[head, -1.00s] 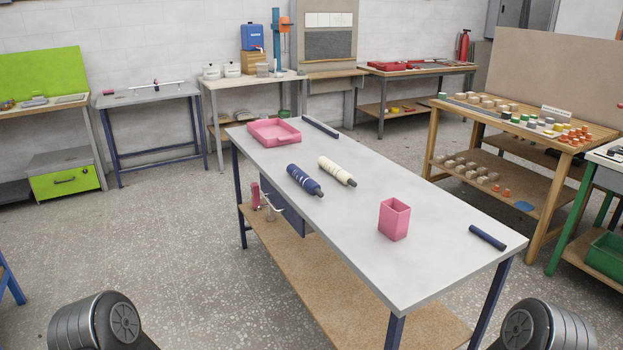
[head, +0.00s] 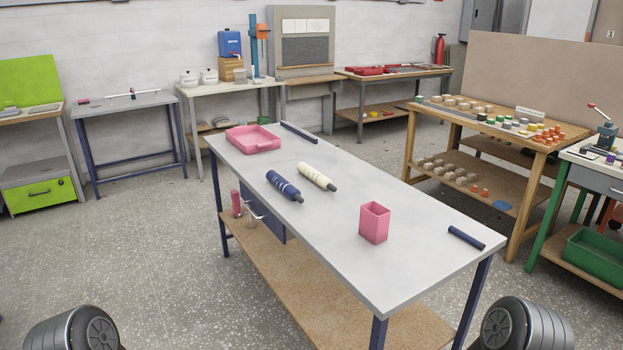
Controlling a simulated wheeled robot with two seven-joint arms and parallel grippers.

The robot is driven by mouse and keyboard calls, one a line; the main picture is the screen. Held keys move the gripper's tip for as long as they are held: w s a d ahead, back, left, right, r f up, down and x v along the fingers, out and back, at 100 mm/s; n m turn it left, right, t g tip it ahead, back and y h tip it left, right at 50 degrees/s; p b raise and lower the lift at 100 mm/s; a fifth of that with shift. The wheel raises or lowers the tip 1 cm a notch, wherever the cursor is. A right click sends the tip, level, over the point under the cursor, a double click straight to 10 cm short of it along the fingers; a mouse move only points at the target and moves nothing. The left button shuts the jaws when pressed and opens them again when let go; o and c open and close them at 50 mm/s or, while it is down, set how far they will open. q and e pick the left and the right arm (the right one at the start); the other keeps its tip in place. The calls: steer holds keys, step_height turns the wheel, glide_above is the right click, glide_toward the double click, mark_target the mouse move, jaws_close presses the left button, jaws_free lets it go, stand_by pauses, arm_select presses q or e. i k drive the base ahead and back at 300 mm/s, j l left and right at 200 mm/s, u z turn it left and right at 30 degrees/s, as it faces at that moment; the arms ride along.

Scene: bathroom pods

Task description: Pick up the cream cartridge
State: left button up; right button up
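The cream cartridge (head: 316,176) lies on its side on the grey-white table (head: 335,240), its dark tip pointing toward the lower right. A dark blue cartridge (head: 283,186) lies beside it on the left, roughly parallel and apart from it. Only rounded dark parts of my two arms show at the bottom left and bottom right edges of the head view. Neither gripper is in view, and nothing touches the cream cartridge.
On the same table are a pink tray (head: 253,149), a dark bar (head: 299,133), a pink square cup (head: 374,222) and a short dark blue rod (head: 466,237). A wooden rack table (head: 480,135) stands to the right. Open speckled floor (head: 130,250) lies left of the table.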

mark_target(322, 181)
steer(key=i+j+z, duration=0.1)
steer(key=z, duration=0.3)
steer(key=j+z, duration=0.1)
steer(key=z, duration=0.25)
steer(key=i+j+z, duration=0.25)
steer(key=j, duration=0.4)
steer(key=i+j+z, duration=0.1)
steer(key=j+z, duration=0.15)
steer(key=j, duration=0.45)
steer(key=j+z, duration=0.25)
steer(key=j, duration=0.45)
steer(key=i+j, duration=0.1)
steer(key=j, duration=1.5)
steer(key=i, duration=0.05)
